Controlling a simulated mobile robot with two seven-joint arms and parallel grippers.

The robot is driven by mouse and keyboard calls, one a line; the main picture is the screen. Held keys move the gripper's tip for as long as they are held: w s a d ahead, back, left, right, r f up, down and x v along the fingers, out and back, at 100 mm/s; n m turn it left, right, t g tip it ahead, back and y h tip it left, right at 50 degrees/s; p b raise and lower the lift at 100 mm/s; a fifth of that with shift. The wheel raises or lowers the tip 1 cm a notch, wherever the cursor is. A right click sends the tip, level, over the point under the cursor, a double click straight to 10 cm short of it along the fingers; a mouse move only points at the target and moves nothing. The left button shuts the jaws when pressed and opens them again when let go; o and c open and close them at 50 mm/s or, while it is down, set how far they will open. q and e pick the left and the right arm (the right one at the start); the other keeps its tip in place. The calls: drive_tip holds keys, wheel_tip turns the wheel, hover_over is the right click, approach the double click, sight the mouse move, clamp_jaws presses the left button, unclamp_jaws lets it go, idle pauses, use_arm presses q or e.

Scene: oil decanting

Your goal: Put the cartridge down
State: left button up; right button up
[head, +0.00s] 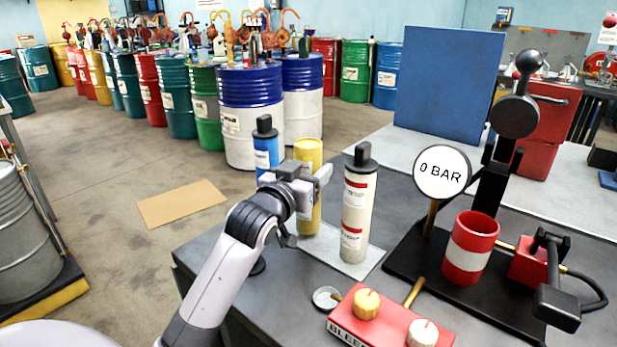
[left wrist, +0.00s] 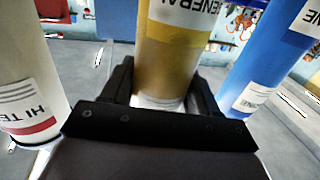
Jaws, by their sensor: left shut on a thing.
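My left gripper (head: 312,184) is shut around the yellow cartridge (head: 308,155), which is upright over the pale mat (head: 330,262) on the dark workbench. Whether its base touches the mat I cannot tell. In the left wrist view the yellow cartridge (left wrist: 168,50) sits between the two black fingers (left wrist: 160,88). A white cartridge (head: 358,215) with red-banded labels and a black cap stands to its right on the mat. A blue cartridge (head: 266,150) with a black cap stands to its left, partly hidden by my arm. My right gripper is not in view.
A round gauge (head: 441,171) reading 0 BAR, a red and white cup (head: 469,248) and a lever press stand on a black base to the right. Drums fill the background.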

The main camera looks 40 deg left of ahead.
use_arm(q)
drive_tip(key=shift+f, duration=0.4)
drive_tip(key=o, duration=1.4)
drive_tip(key=shift+f, duration=0.25)
drive_tip(key=shift+s+d+r+b, duration=0.1)
drive_tip(key=shift+s+d, duration=0.2)
drive_tip(key=shift+s, duration=1.7)
drive_tip(key=shift+s+d+b, duration=0.1)
drive_tip(key=shift+s+d, duration=0.15)
drive_tip(key=shift+s, duration=1.7)
drive_tip(key=shift+s+d+r+b, duration=0.1)
drive_tip(key=shift+s+d, duration=0.2)
drive_tip(key=shift+s, duration=1.7)
